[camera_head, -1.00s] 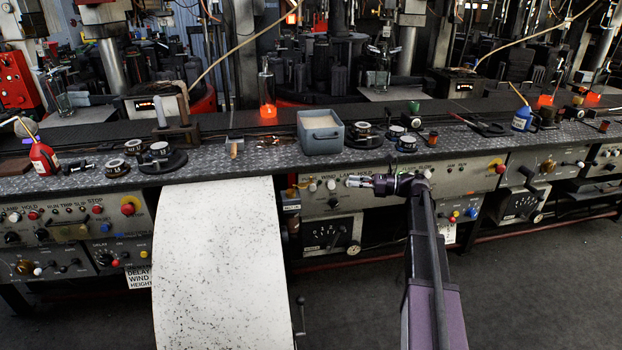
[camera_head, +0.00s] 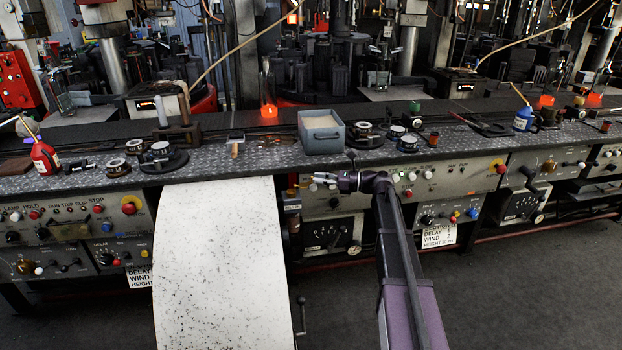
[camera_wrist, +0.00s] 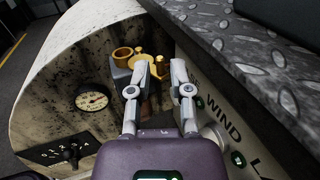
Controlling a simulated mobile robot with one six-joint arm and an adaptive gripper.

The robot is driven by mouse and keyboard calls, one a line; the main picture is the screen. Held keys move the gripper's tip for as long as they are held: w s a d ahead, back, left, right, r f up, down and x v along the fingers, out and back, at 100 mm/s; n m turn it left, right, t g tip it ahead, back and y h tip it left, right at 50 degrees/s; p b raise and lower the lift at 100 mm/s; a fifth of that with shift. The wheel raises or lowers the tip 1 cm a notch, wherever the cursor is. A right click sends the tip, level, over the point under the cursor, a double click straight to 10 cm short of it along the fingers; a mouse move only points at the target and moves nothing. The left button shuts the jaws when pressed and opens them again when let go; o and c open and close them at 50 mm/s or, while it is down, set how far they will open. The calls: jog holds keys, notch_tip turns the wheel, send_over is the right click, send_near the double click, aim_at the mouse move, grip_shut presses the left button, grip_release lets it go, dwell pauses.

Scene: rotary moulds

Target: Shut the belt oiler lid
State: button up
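A small brass fitting with round cups, seemingly the belt oiler (camera_wrist: 122,57), sits on a grey block beside the curved pale belt sheet in the wrist view. More brass shows behind and between my fingers, but which piece is the lid and how it stands I cannot tell. In the head view the oiler (camera_head: 292,191) is a small brass patch at the bench front, right of the sheet. My gripper (camera_wrist: 160,70) is open and empty, its fingers apart just short of the brass parts. In the head view my gripper (camera_head: 316,181) points left, close to the oiler.
The pale speckled sheet (camera_head: 220,260) hangs from the bench on the left. The bench's tread-plate edge (camera_wrist: 255,60) runs close on the right in the wrist view. A round gauge (camera_wrist: 91,98) lies left of my gripper. A grey-blue bin (camera_head: 321,138) stands on the bench above.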

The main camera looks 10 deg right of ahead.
jog(key=shift+x, duration=1.4)
jog(key=shift+c, duration=0.2)
